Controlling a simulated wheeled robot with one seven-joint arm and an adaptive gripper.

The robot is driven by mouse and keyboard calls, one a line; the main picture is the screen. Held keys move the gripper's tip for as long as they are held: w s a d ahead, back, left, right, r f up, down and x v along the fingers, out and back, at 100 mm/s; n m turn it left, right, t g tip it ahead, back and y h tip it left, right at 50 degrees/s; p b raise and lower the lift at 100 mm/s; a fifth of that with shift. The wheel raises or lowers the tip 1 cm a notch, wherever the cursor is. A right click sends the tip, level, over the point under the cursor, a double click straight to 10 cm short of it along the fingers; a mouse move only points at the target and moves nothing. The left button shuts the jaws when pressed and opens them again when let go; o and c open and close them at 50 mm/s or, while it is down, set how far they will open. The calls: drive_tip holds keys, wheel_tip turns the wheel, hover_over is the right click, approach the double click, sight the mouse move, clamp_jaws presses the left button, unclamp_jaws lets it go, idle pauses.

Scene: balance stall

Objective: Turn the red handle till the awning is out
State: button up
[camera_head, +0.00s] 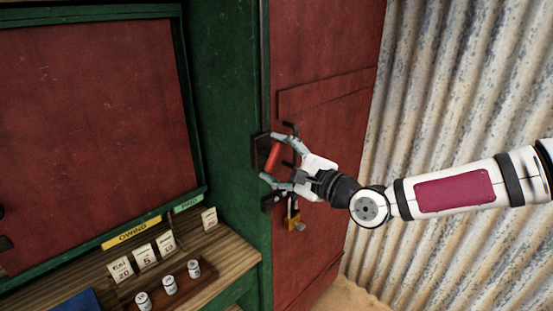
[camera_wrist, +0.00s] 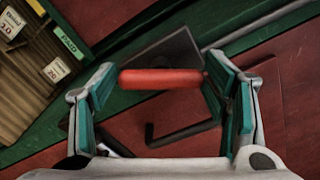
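The red handle (camera_head: 272,157) is a short red bar at a dark plate (camera_head: 261,149) on the green post beside the red door. In the wrist view the red handle (camera_wrist: 160,79) lies lengthwise between my fingertips. My gripper (camera_head: 268,158) is open, with one finger near each end of the handle; it also shows in the wrist view (camera_wrist: 158,75). The handle's ends come close to the teal pads, and I cannot tell whether they touch. No awning can be made out in either view.
A black bent bar (camera_wrist: 180,134) is close below the handle, by the red door (camera_head: 325,130). A brass padlock (camera_head: 294,222) hangs under my gripper. A wooden counter (camera_head: 225,250) with cards and small white weights is at left. Corrugated metal (camera_head: 455,90) stands at right.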

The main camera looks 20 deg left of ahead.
drive_tip(key=shift+o, duration=1)
drive_tip(key=v, duration=1.2)
drive_tip(key=shift+f, duration=0.1)
